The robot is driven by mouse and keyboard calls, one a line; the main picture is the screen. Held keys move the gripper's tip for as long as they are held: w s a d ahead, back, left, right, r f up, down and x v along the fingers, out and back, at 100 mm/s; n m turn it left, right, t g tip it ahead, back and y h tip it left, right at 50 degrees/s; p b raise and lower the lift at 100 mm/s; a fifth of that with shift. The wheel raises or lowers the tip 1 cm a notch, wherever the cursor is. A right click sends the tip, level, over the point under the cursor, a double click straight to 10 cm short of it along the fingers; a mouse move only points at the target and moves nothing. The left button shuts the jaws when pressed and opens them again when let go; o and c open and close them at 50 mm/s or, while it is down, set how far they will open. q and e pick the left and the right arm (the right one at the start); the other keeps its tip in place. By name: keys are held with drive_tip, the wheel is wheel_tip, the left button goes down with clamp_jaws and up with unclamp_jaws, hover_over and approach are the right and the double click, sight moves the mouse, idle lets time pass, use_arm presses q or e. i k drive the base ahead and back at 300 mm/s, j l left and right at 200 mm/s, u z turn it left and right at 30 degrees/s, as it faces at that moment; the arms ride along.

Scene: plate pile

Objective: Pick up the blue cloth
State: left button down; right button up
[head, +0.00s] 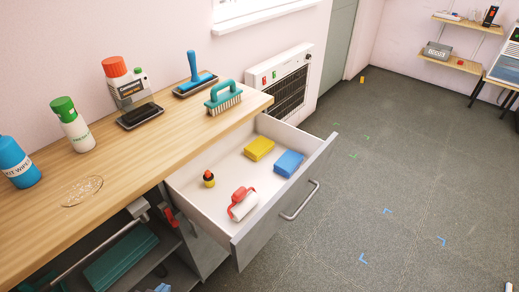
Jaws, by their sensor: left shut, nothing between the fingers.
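A folded blue cloth (289,163) lies flat in the open white drawer (213,168), near its front right wall. A yellow folded piece (259,148) lies just behind and left of it. My left gripper (140,209) seems to show only as a small pale grey part below the counter's front edge, left of the drawer. It is shut and empty, well apart from the blue cloth. Most of it is hard to make out. My right gripper is not in view.
The drawer also holds a red-handled roller (243,205) and a small dark bottle (208,179). A teal brush (223,97), a blue-handled tool (194,78) and several bottles stand on the wooden counter (150,170). A teal bundle (122,258) is below.

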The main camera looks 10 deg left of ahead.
sight(290, 161)
drive_tip(key=u, duration=1.1)
drive_tip(key=l+u, duration=0.25)
drive_tip(key=l, duration=0.3)
drive_tip(key=l+u, duration=0.25)
drive_tip(key=l, duration=0.25)
drive_tip(key=l+u, duration=0.25)
drive_tip(key=l, duration=0.3)
drive_tip(key=k+l+u, duration=0.25)
drive_tip(key=l, duration=0.25)
drive_tip(key=l+u, duration=0.3)
drive_tip(key=l, duration=0.2)
drive_tip(key=k, duration=0.05)
